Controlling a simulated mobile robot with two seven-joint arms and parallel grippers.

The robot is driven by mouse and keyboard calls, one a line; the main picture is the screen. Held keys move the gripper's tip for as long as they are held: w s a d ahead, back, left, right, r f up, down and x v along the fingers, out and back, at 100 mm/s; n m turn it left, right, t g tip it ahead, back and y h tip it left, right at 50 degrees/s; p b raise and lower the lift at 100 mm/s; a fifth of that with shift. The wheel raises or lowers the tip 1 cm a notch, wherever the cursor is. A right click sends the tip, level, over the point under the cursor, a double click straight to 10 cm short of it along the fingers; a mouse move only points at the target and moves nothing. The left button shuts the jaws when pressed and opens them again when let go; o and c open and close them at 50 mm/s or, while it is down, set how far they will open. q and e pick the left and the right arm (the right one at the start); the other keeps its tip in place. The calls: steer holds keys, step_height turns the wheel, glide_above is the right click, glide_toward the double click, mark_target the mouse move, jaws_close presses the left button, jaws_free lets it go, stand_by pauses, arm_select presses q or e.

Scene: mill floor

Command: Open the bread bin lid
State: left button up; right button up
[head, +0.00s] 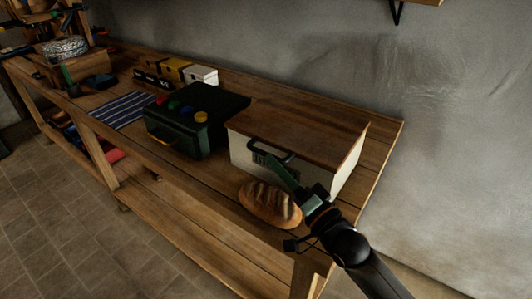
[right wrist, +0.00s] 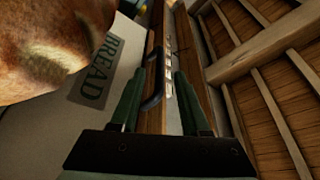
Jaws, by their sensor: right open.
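The bread bin (head: 238,152) is a cream box with a brown wooden lid (head: 305,130), at the right end of the bench. The lid lies flat and shut. A dark bar handle (head: 288,154) is on the front, at the lid's edge. My right gripper (head: 270,163) is at the bin's front with its green fingers pointing at the handle. In the right wrist view, the open fingers (right wrist: 158,76) have the dark handle (right wrist: 151,98) between them, nearer the left finger; contact cannot be told. The word BREAD (right wrist: 95,75) shows on the bin's front. My left gripper is not in view.
A bread loaf (head: 270,204) lies on the bench in front of the bin, close to my right gripper. A dark green box (head: 180,138) with coloured knobs stands left of the bin. A striped cloth (head: 122,110) and small boxes (head: 173,70) are further left. A grey wall is behind.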

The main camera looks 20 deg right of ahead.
mark_target(266, 153)
steer(key=shift+x, duration=2.35)
steer(key=shift+c, duration=0.3)
jaws_close()
